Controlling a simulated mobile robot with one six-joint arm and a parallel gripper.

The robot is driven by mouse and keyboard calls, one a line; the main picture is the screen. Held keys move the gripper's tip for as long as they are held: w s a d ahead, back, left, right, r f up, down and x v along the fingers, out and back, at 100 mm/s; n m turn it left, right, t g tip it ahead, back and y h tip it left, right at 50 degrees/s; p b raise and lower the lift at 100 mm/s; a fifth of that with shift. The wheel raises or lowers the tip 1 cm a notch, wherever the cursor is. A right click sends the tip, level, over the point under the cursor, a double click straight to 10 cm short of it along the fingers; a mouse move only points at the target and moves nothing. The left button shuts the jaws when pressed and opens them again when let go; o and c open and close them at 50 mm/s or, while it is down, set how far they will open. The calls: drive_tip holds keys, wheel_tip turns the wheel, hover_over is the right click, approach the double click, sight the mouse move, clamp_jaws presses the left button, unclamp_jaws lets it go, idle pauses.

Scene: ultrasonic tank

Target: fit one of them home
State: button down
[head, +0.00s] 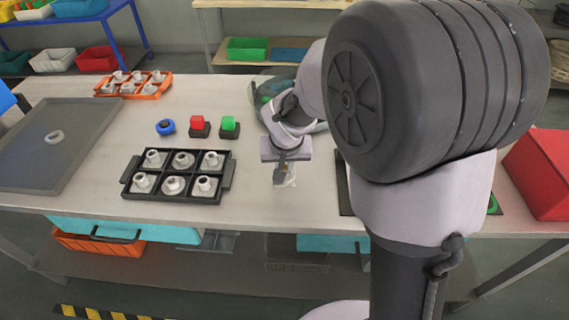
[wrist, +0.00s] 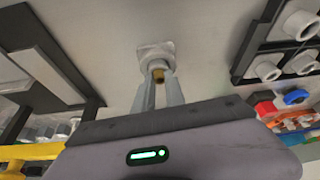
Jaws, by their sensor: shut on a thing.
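My gripper (head: 282,176) is shut on a pale grey fitting and hangs above the front part of the table, right of the black tray. In the wrist view the fingers (wrist: 158,88) close around this fitting (wrist: 155,50), which has a squarish flange and a brass-coloured end between the fingers. The black tray (head: 126,181) holds several similar grey flanged fittings in its compartments. An orange tray (head: 152,95) at the back left holds more of them. The black tray also shows at upper right in the wrist view (wrist: 262,38).
A grey tray (head: 40,168) with one ring lies at left. A teal rounded thing (head: 262,92) is partly hidden behind my arm. A red bin (head: 540,170) is at right.

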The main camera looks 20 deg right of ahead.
idle(0.4)
drive_tip(key=c, duration=1.3)
unclamp_jaws()
drive_tip(key=shift+s+f, duration=0.1)
drive_tip(key=p+v, duration=0.6)
drive_tip(key=v, duration=1.1)
drive_tip(key=shift+r, duration=0.35)
drive_tip(key=shift+a, duration=0.1)
drive_tip(key=s+a+r+m+y+b, duration=0.1)
drive_tip(key=s, duration=0.8)
drive_tip(key=s+a+r+m+t+y+b, duration=0.1)
drive_tip(key=s, duration=0.7)
drive_tip(key=shift+s+a+y, duration=0.2)
drive_tip(key=shift+s+y, duration=0.2)
